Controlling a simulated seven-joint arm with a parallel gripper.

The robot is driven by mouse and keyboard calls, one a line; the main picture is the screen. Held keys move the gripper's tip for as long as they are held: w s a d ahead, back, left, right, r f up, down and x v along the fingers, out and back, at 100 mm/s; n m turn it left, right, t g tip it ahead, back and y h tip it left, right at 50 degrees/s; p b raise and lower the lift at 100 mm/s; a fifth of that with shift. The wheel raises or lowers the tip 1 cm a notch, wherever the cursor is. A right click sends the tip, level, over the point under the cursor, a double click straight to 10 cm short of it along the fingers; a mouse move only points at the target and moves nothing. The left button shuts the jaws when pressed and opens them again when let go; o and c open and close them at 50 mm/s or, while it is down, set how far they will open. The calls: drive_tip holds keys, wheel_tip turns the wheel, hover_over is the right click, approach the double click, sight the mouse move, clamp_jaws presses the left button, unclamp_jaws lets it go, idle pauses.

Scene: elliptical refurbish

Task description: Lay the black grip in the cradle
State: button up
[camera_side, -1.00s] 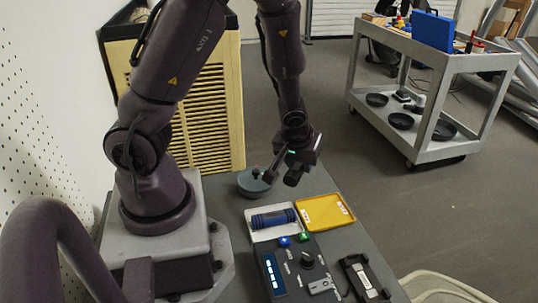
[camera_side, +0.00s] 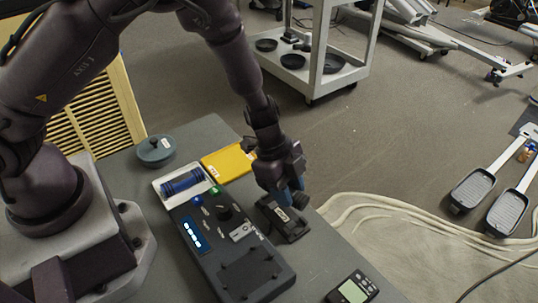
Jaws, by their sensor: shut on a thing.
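My gripper (camera_side: 290,190) points down above the far end of a black cradle (camera_side: 290,236) on the grey bench. It is shut on a dark piece (camera_side: 301,200), which looks like the black grip. The jaws and wrist hide most of this piece, so its tilt is unclear. The cradle is a low black holder with a pale label (camera_side: 282,213). I cannot tell whether the held piece touches the cradle.
A black console (camera_side: 245,275) with knobs and a lit display stands left of the cradle. A handheld meter (camera_side: 352,290) lies in front.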

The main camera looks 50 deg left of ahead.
sight(290, 221)
drive_tip(key=shift+s+d+r+m+g, duration=0.1)
drive_tip(key=shift+s+d+m+g, duration=0.35)
drive_tip(key=shift+m, duration=0.45)
drive_tip(key=shift+s+d+m, duration=0.35)
drive_tip(key=shift+s+m, duration=0.2)
drive_tip(key=shift+m, duration=0.25)
drive_tip(key=shift+f, duration=1.3)
drive_tip(key=shift+a+f, duration=0.1)
drive_tip(key=shift+f, duration=0.45)
drive_tip(key=o, duration=1)
drive_tip(key=shift+w, duration=0.2)
